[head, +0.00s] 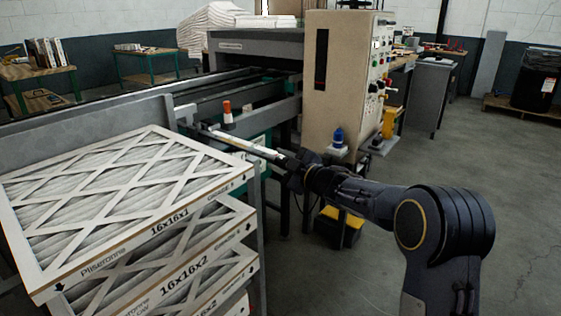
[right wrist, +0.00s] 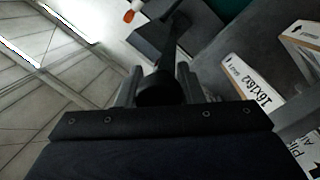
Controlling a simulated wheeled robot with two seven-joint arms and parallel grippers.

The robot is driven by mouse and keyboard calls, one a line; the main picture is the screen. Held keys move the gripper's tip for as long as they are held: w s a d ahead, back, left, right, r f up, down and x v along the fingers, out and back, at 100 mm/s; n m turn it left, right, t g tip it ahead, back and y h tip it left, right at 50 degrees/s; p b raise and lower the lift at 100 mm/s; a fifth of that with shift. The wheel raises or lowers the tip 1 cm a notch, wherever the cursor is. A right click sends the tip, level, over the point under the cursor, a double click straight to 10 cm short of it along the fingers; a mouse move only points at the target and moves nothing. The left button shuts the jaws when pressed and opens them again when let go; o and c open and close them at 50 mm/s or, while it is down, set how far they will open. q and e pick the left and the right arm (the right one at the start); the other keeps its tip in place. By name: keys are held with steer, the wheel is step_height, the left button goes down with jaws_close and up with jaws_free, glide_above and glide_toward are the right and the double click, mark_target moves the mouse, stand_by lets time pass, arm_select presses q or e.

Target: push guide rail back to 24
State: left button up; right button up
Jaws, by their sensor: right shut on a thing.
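The long grey guide rail (head: 75,133) runs beside the conveyor, behind the stacked filters. A pale bar (head: 240,142) reaches from near the rail's end toward my right gripper (head: 290,167); any scale numbers on it are too small to read. In the right wrist view my right gripper (right wrist: 157,82) is shut on a dark round handle (right wrist: 157,92), with a finger on each side. A dark rod (right wrist: 175,42) leads away from the handle. The rail's position against the 24 mark cannot be read. My left gripper is not in view.
A stack of boxed filters (head: 130,198) stands in the left foreground, close to the bar. An orange-capped piece (head: 228,112) stands just behind the bar. A beige control cabinet (head: 345,80) rises behind my gripper. Open floor (head: 520,190) lies to the right.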

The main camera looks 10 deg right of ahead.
mark_target(266, 155)
jaws_close()
steer(key=shift+w+a+r, duration=0.1)
steer(key=shift+w+r, duration=0.05)
steer(key=shift+w, duration=0.05)
steer(key=x, duration=0.2)
steer(key=p+x, duration=0.1)
steer(key=x, duration=0.1)
steer(key=shift+s+a+p, duration=0.15)
steer(key=shift+a+p, duration=0.15)
steer(key=o, duration=1)
jaws_free()
steer(key=shift+s, duration=0.1)
steer(key=v, duration=0.7)
steer(key=shift+s+d, duration=0.25)
steer(key=shift+s, duration=0.05)
